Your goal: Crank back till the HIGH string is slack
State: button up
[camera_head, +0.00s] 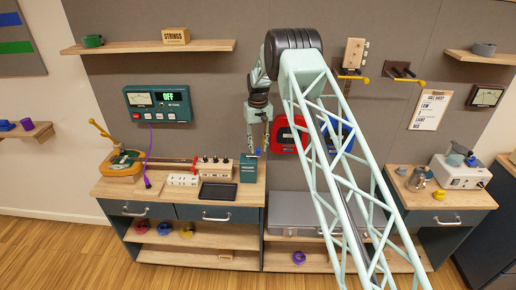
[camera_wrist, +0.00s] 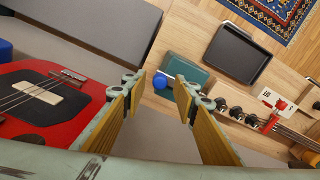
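My gripper (camera_head: 264,138) is raised in front of the wall, above the right end of the workbench. In the wrist view my gripper (camera_wrist: 158,85) is open and empty, its two yellow-padded fingers apart. The same knobs show in the wrist view (camera_wrist: 236,112), right of my fingers. The HIGH string cannot be told apart. A green wall meter (camera_head: 158,105) reads OFF.
A green box (camera_head: 249,169) with a blue knob (camera_wrist: 160,81) stands below my fingers. A red guitar (camera_wrist: 40,100) hangs close on the left in the wrist view. A grey case (camera_head: 292,207) lies right of the bench.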

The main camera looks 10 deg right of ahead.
jog(key=shift+f, duration=0.45)
jog(key=c, duration=0.9)
jog(key=shift+o, duration=0.2)
jog(key=shift+w, duration=0.1)
jog(key=shift+w+a+n+b, duration=0.1)
jog(key=shift+w+n+b, duration=0.55)
jog(key=shift+n, duration=0.8)
jog(key=shift+w+a+n+b, duration=0.1)
jog(key=shift+w+n+b, duration=0.55)
jog(key=shift+n, duration=0.85)
jog(key=shift+w+a+n+b, duration=0.1)
jog(key=shift+w+n+b, duration=0.55)
jog(key=shift+n, duration=0.8)
jog(key=shift+s, duration=0.15)
